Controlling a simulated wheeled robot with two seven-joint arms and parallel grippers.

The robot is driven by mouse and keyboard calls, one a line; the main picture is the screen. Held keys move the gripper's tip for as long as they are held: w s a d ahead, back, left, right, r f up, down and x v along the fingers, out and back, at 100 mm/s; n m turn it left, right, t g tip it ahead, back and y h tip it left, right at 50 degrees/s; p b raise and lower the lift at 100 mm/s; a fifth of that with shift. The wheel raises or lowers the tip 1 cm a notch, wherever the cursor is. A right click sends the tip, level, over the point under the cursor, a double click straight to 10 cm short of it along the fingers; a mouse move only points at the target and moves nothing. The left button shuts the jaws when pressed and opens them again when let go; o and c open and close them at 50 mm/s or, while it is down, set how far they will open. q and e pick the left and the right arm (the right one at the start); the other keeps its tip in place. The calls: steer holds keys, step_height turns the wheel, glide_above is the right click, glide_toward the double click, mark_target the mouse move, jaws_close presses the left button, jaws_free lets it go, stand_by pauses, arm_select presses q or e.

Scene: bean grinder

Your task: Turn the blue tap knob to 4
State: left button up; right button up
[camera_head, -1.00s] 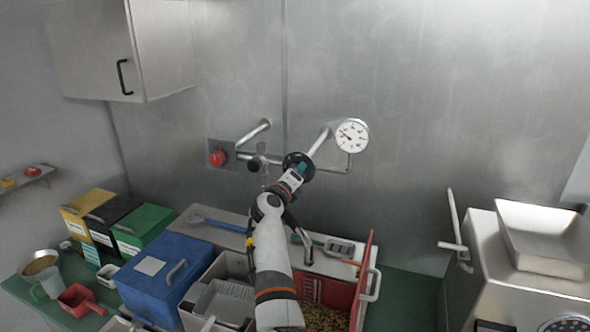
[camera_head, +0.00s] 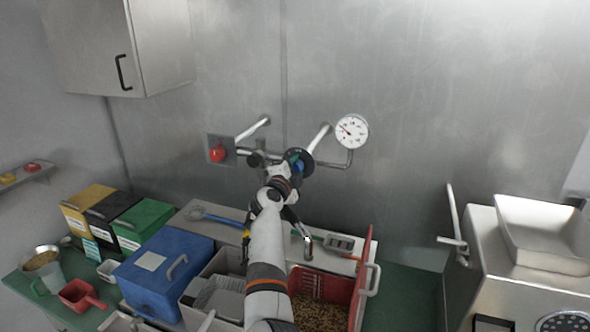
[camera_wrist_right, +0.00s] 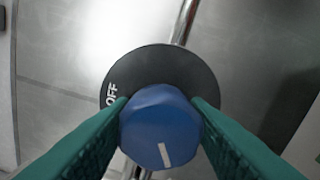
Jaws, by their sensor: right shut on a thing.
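The blue tap knob (camera_wrist_right: 160,122) fills the middle of the right wrist view. Its white pointer line is at the lower edge, pointing down and slightly right. Behind it is a round black dial plate (camera_wrist_right: 160,70) with "OFF" readable at its left; no number can be read. My right gripper (camera_wrist_right: 161,112) has a green finger on each side of the knob and is shut on it. In the head view the right gripper (camera_head: 296,166) is at the black dial (camera_head: 307,157) on the wall pipe, with a little blue showing. My left gripper is not in view.
A pressure gauge (camera_head: 351,131) is right of the dial. A red knob (camera_head: 218,153) and pipes are to its left. Below stand a blue bin (camera_head: 160,275), an open red-lidded bin (camera_head: 362,290) and a counter with tools. A steel machine (camera_head: 520,260) stands at right.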

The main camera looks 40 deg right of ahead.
steer(key=n, duration=0.4)
steer(key=shift+n, duration=0.3)
steer(key=shift+w+n, duration=0.1)
steer(key=shift+n, duration=2.4)
steer(key=shift+f, duration=0.1)
steer(key=o, duration=1)
steer(key=shift+a, duration=0.15)
